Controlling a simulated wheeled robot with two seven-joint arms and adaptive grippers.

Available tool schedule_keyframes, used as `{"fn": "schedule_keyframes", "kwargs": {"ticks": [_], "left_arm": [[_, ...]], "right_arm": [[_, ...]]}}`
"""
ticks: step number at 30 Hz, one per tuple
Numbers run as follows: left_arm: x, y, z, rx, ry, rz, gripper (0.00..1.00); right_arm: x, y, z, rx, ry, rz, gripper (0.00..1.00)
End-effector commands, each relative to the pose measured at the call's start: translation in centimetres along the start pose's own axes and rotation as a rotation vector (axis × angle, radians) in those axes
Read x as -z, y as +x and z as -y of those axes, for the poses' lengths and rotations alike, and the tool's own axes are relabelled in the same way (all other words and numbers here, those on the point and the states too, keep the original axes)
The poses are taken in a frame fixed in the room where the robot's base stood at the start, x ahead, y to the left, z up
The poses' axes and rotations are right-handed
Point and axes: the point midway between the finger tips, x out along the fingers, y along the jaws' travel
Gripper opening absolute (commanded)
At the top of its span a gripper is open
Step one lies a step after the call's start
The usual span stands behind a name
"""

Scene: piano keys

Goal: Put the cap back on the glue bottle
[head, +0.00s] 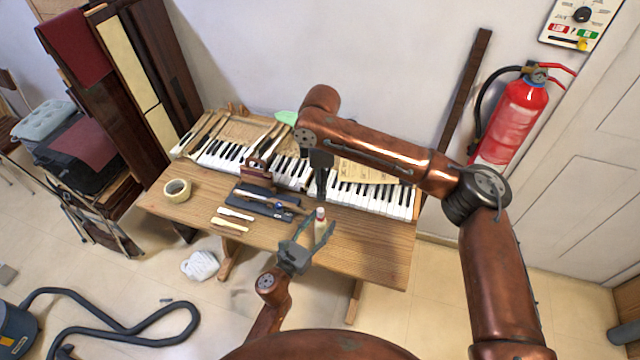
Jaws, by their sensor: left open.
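The glue bottle (320,229), small and pale with a bit of red at its top, stands upright near the front right of the wooden table. My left gripper (316,226) is open, reaching in from the front with its fingers spread around the bottle; I cannot tell whether they touch it. My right gripper (321,185) points down just above and behind the bottle, over the keys. Its fingers are too small and dark to tell whether they are open or hold anything. I cannot tell whether the red part is the cap, and no separate cap is clear.
A piano keyboard (375,197) lies along the back of the table (370,245). A dark mat (262,204) with tools, loose key pieces (232,218) and a tape roll (177,190) lie left of the bottle. The table's front right is clear.

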Motion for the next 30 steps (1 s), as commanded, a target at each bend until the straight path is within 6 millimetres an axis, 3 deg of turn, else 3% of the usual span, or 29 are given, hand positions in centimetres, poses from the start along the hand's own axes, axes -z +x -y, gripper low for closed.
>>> {"fn": "schedule_keyframes", "kwargs": {"ticks": [8, 21, 30], "left_arm": [[0.1, -0.9, -0.1, -0.001, 0.001, -0.001, 0.44], [0.1, -9.3, 0.0, -0.001, -0.001, -0.002, 0.44], [0.1, -11.9, -0.1, -0.001, 0.0, -0.001, 0.44]], "right_arm": [[0.0, 0.0, 0.0, 0.0, 0.0, 0.0, 0.34], [0.0, 0.0, 0.0, 0.0, 0.0, 0.0, 0.34], [0.0, 0.0, 0.0, 0.0, -0.001, 0.0, 0.34]]}}
